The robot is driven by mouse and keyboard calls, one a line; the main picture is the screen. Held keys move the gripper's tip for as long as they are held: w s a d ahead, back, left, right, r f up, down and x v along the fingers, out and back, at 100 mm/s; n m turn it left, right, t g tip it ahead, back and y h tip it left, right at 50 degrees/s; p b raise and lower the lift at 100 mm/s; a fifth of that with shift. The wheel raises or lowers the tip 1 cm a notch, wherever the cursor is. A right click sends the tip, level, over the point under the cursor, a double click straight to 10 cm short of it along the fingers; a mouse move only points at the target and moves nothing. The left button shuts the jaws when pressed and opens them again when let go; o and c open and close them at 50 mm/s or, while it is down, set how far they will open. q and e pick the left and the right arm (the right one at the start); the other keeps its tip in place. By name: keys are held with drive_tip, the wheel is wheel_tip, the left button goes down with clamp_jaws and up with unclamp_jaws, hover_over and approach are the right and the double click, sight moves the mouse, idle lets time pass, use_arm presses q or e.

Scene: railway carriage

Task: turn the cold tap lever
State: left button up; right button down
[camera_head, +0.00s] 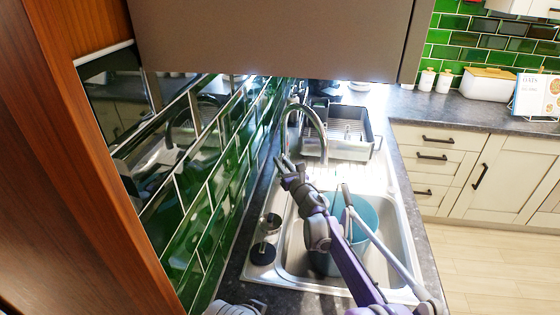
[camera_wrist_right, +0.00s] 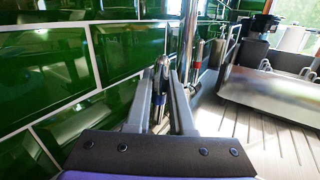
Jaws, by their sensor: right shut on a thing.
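The tap's tall curved metal spout (camera_head: 320,125) rises behind the sink, by the green tiled wall. My right gripper (camera_head: 284,163) reaches to the tap's base from the front. In the right wrist view, the cold tap lever (camera_wrist_right: 161,75), a slim metal stem with a blue band, stands upright between the two fingers of my right gripper (camera_wrist_right: 160,102). The gripper is shut on it. A second lever with a red band (camera_wrist_right: 198,54) stands beyond, on the other side of the spout. In the head view the levers are mostly hidden by the gripper. My left gripper is not clearly in view.
A steel sink (camera_head: 408,240) holds a blue-green tub (camera_head: 368,208), partly behind my right arm. A grey dish rack (camera_head: 345,140) stands beyond on the drainer. A black-topped item (camera_head: 262,253) sits at the sink's left edge. Green tiles (camera_wrist_right: 60,65) are close on the left.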

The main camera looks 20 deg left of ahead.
use_arm(q)
drive_tip(key=r, duration=0.1)
drive_tip(key=w+r+p, duration=0.1)
drive_tip(key=shift+w+r, duration=0.15)
drive_tip(key=shift+r, duration=0.15)
drive_tip(key=shift+w+d+r, duration=0.1)
drive_tip(key=shift+w+r, duration=0.05)
drive_tip(key=shift+r, duration=0.1)
drive_tip(key=shift+r+p, duration=0.1)
drive_tip(key=shift+p, duration=0.25)
use_arm(e)
drive_tip(key=m, duration=0.1)
drive_tip(key=d+m+t, duration=0.1)
drive_tip(key=d+m+y, duration=0.1)
drive_tip(key=shift+w+f+t, duration=0.15)
drive_tip(key=shift+w+t, duration=0.1)
drive_tip(key=shift+t, duration=0.15)
drive_tip(key=c, duration=0.8)
unclamp_jaws()
drive_tip(key=shift+f, duration=0.1)
